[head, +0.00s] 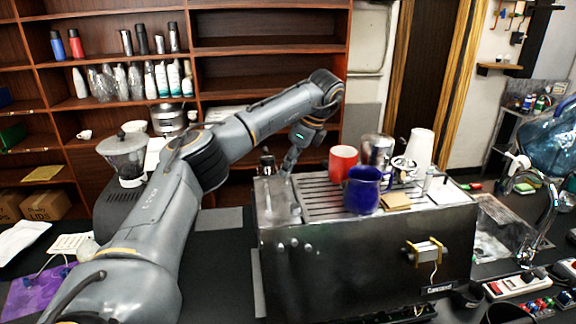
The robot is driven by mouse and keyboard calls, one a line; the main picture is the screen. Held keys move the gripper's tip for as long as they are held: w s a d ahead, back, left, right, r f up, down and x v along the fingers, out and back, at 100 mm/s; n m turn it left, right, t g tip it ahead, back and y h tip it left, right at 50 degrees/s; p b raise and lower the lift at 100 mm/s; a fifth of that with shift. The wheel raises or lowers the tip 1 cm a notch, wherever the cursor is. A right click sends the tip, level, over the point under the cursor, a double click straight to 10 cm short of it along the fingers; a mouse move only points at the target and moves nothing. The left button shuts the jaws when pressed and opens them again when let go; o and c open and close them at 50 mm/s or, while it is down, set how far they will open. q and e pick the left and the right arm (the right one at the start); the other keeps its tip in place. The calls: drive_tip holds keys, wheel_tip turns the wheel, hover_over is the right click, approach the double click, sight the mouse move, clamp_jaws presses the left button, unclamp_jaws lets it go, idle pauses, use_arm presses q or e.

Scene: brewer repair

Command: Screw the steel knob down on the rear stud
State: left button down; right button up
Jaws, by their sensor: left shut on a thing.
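The brewer (365,262) is a dark steel machine on the counter, with a ribbed top tray. My left arm reaches over from the left, and its gripper (286,172) points down at the top left end of the brewer. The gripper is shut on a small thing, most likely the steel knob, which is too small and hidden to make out. A small dark-topped upright part (267,164) stands just left of the gripper. The rear stud cannot be told apart, nor can I see whether the knob touches it. My right gripper is not in view.
A red mug (343,162), a blue mug (362,190), a steel pitcher (377,150) and white cups (419,148) stand on the brewer top, right of the gripper. A coffee grinder (126,160) stands behind my left arm. Shelves with bottles fill the back wall.

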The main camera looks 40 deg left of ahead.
use_arm(q)
drive_tip(key=n, duration=0.1)
drive_tip(key=n+g, duration=0.1)
drive_tip(key=n, duration=0.1)
drive_tip(key=shift+w+h, duration=0.2)
drive_tip(key=shift+h, duration=0.1)
drive_tip(key=shift+s, duration=0.1)
drive_tip(key=shift+f, duration=0.25)
idle(0.3)
drive_tip(key=shift+f+b, duration=0.35)
drive_tip(key=shift+f, duration=0.5)
idle(2.1)
drive_tip(key=shift+f+m+t+b, duration=0.1)
drive_tip(key=shift+m+t+b, duration=0.3)
drive_tip(key=shift+m, duration=0.7)
drive_tip(key=shift+s+d+m+t+y, duration=0.1)
drive_tip(key=shift+m+t+y, duration=0.25)
drive_tip(key=shift+m, duration=0.85)
drive_tip(key=shift+b, duration=0.3)
